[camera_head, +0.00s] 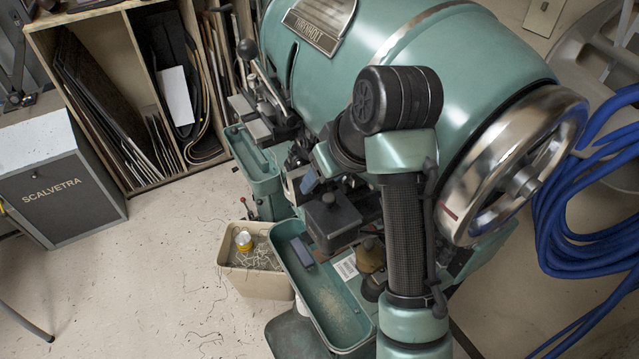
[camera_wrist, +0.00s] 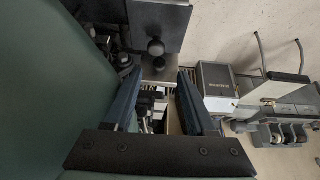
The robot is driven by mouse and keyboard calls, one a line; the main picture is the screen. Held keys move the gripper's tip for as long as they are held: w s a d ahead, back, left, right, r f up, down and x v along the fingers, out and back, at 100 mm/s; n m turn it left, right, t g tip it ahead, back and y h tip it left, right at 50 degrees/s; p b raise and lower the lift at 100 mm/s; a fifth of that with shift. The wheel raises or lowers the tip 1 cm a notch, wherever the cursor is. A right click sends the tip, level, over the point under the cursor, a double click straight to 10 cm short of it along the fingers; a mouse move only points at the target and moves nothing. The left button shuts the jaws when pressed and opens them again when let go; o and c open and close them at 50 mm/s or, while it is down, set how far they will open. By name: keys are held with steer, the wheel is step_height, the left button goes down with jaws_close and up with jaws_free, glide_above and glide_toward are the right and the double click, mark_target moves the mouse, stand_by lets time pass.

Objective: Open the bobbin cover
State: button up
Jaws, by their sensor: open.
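The green stitching machine (camera_head: 440,40) fills the upper middle of the head view. A dark block with a round knob (camera_head: 331,222) sits low on its front. In the wrist view, a dark box with round knobs (camera_wrist: 158,20) lies beyond the fingertips. I cannot tell for sure which part is the bobbin cover. My gripper (camera_wrist: 159,74) is open, its two blue fingers apart and nothing held between them. In the head view my arm hides most of it; a bluish finger shows near the machine's front, left of my wrist. Contact with the machine cannot be told.
A green tray (camera_head: 345,325) and a beige bin (camera_head: 258,282) stand below the machine front. A shiny handwheel (camera_head: 455,200) and coiled blue hose (camera_head: 570,235) are at right. A wooden rack (camera_head: 122,95) and grey cabinet (camera_head: 95,195) stand left.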

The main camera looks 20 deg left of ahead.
steer(key=v, duration=0.9)
steer(key=shift+p, duration=0.35)
steer(key=shift+r, duration=0.1)
